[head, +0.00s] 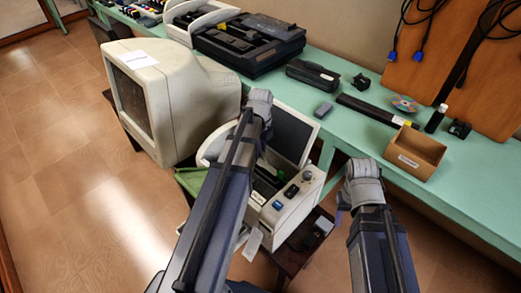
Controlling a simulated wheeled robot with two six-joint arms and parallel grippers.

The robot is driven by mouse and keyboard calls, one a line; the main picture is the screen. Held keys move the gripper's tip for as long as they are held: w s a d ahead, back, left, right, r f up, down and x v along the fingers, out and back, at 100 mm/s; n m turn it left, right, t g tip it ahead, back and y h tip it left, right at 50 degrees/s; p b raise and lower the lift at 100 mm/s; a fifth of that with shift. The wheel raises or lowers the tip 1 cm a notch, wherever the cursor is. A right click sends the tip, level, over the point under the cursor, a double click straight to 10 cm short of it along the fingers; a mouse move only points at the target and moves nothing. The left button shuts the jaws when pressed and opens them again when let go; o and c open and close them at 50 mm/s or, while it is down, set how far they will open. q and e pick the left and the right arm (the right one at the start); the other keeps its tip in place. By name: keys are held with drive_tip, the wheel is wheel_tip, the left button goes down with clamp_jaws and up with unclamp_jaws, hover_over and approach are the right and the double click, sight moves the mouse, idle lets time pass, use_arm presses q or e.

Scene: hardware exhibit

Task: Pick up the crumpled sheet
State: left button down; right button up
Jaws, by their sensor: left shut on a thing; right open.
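I cannot make out a crumpled sheet for certain. My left gripper (266,128) is over the beige machine with a screen (292,133); its fingers are mostly hidden behind its grey wrist. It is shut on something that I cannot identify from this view. My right gripper (342,203) is open and empty, low in front of the green bench, right of the machine. A small flat white piece (252,244) shows below the machine, beside my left arm. A flat white sheet (138,60) lies on top of the big beige monitor (185,98).
The green bench (335,110) carries a black device (248,40), a dark bar (378,110), a disc (404,103) and an open cardboard box (415,152). Cables hang on wooden boards behind. The tiled floor (70,150) at left is clear.

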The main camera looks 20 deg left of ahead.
wheel_tip(320, 180, up, 13)
drive_tip(key=p, duration=1.2)
